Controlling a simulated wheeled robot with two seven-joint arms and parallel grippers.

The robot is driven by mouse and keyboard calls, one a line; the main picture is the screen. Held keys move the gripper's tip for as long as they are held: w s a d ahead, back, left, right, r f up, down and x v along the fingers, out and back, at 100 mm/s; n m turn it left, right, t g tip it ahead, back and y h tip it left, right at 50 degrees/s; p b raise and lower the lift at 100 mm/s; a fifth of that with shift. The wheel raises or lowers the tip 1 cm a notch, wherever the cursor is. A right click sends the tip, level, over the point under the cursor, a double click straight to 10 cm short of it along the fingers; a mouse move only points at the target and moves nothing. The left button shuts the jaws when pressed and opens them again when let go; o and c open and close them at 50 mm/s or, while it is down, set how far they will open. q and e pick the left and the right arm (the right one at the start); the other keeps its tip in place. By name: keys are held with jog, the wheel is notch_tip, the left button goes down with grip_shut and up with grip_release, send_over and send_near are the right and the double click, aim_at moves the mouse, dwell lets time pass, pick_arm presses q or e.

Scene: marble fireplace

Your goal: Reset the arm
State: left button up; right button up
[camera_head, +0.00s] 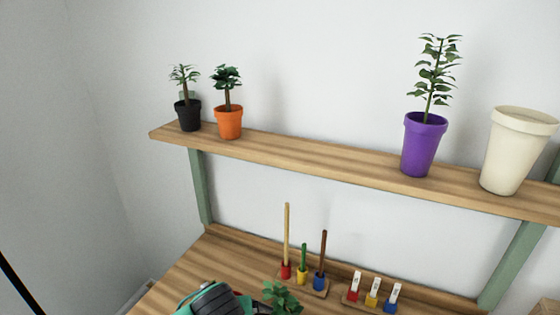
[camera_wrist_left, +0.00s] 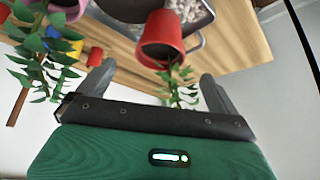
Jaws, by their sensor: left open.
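My left gripper (camera_wrist_left: 156,74) is open in the left wrist view, its two grey fingers spread wide with nothing gripped between them. A red pot (camera_wrist_left: 166,32) with a small green plant (camera_wrist_left: 178,84) is beyond the fingertips, and the plant's leaves show in the gap between the fingers. In the head view, a green and black part of my left arm (camera_head: 212,300) shows at the bottom edge; its fingers cannot be made out there. Green leaves (camera_head: 283,297) show just right of it. My right gripper is in neither view.
The wooden shelf (camera_head: 310,160) holds black, orange, purple and cream pots. Below, the wooden tabletop (camera_head: 205,262) carries a peg stand (camera_head: 312,291) and a block stand (camera_head: 372,305). In the wrist view, a pebble tray (camera_wrist_left: 207,12) is behind the red pot, and a pink pot (camera_wrist_left: 68,10) is left.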

pick_arm(q)
jog(key=s+a+f+m+g+h, duration=0.1)
jog(key=s+a+f, duration=0.2)
jog(key=s, duration=0.5)
jog(key=s+a+f+m+g, duration=0.1)
jog(key=s+a+f+m, duration=0.15)
jog(key=s, duration=0.45)
jog(key=s+a+f+m+g+h, duration=0.1)
jog(key=s+a+f, duration=0.15)
jog(key=s, duration=0.55)
notch_tip(320, 180, down, 32)
jog(key=g, duration=0.1)
jog(key=s+a+f, duration=0.1)
jog(key=s+f, duration=0.8)
jog(key=f, duration=0.1)
jog(key=s+a+f+g, duration=0.1)
jog(key=s+a+f, duration=0.1)
jog(key=s+f, duration=0.7)
jog(key=shift+s+a+f+y, duration=0.25)
jog(key=shift+s+f+y, duration=0.1)
jog(key=shift+s, duration=0.4)
jog(key=shift+m, duration=0.25)
